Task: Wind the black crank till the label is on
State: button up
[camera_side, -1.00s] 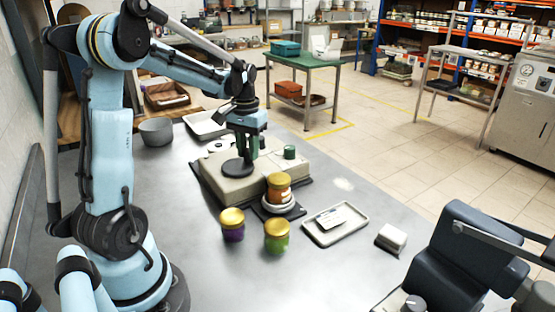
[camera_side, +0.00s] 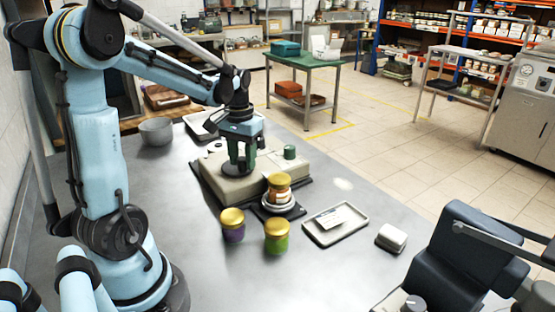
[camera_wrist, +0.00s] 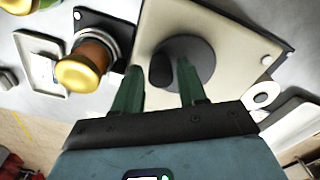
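The black crank is a dark disc (camera_side: 236,172) with an upright knob (camera_wrist: 160,70), on top of a beige machine box (camera_side: 213,185). My gripper (camera_side: 240,168) points down over the disc. In the wrist view its green fingers (camera_wrist: 158,68) stand on either side of the knob, with narrow gaps showing, so it looks open. Contact with the knob cannot be told. An amber jar with a gold lid (camera_side: 278,181) stands on a round white holder at the box's front; a pale label band shows on its side. It also shows in the wrist view (camera_wrist: 83,64).
Two more gold-lidded jars, purple (camera_side: 232,226) and green (camera_side: 277,238), stand in front of the machine. A shallow tray (camera_side: 352,224) with a card and a small white block (camera_side: 391,238) lie to the right. A grey bowl (camera_side: 156,131) stands behind left.

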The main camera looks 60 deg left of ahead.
jog(key=shift+o, duration=1)
jog(key=shift+r, duration=4.05)
jog(key=d+f+m+t, duration=0.2)
jog(key=d+m+t, duration=0.1)
jog(key=d, duration=0.7)
jog(key=s+d+f+m+t, duration=0.1)
jog(key=d+f+m+t, duration=0.1)
jog(key=d, duration=0.7)
jog(key=shift+s+d+m+t, duration=0.35)
jog(key=shift+m+t, duration=0.15)
jog(key=shift+t, duration=0.6)
